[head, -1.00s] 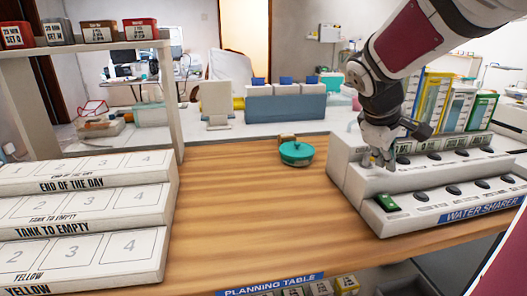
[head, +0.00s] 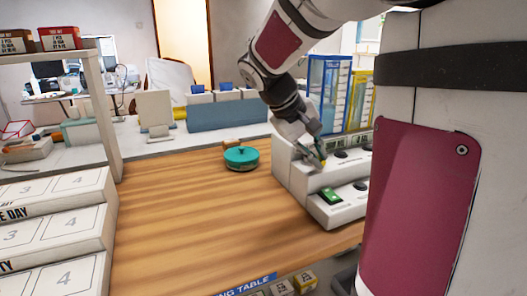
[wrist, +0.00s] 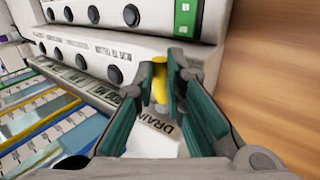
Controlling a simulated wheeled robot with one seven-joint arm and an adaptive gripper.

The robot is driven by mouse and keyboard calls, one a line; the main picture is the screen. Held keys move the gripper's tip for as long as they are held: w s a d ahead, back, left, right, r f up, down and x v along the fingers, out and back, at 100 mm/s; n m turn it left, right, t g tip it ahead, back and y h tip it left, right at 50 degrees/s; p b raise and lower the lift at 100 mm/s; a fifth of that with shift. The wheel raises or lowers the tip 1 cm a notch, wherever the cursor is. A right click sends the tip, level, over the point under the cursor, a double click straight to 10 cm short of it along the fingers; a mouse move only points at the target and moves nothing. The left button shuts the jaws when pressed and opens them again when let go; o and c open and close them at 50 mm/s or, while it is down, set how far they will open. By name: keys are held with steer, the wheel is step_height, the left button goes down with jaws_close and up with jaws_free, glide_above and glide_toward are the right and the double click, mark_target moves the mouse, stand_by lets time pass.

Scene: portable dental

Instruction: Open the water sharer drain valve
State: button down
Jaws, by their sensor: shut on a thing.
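The water sharer (head: 296,183) is a white stepped unit on the right of the wooden table in the head view. Its right part is hidden behind my arm. My gripper (head: 320,162) reaches down at the upper step's left end. In the wrist view my gripper (wrist: 160,80) has its green-padded fingers closed around a yellow drain valve handle (wrist: 160,88). A label reading DRAIN (wrist: 160,126) lies just below the handle, partly covered by the fingers. How far the valve is turned cannot be told.
A green piece (head: 330,196) and a black knob (head: 360,186) sit on the lower step. A teal lidded pot (head: 241,158) stands left of the sharer. Tall blue and yellow racks (head: 328,92) stand behind it. The middle of the table (head: 190,215) is clear.

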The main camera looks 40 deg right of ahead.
steer(key=shift+f, duration=0.15)
steer(key=c, duration=1.6)
jaws_free()
steer(key=v, duration=1.2)
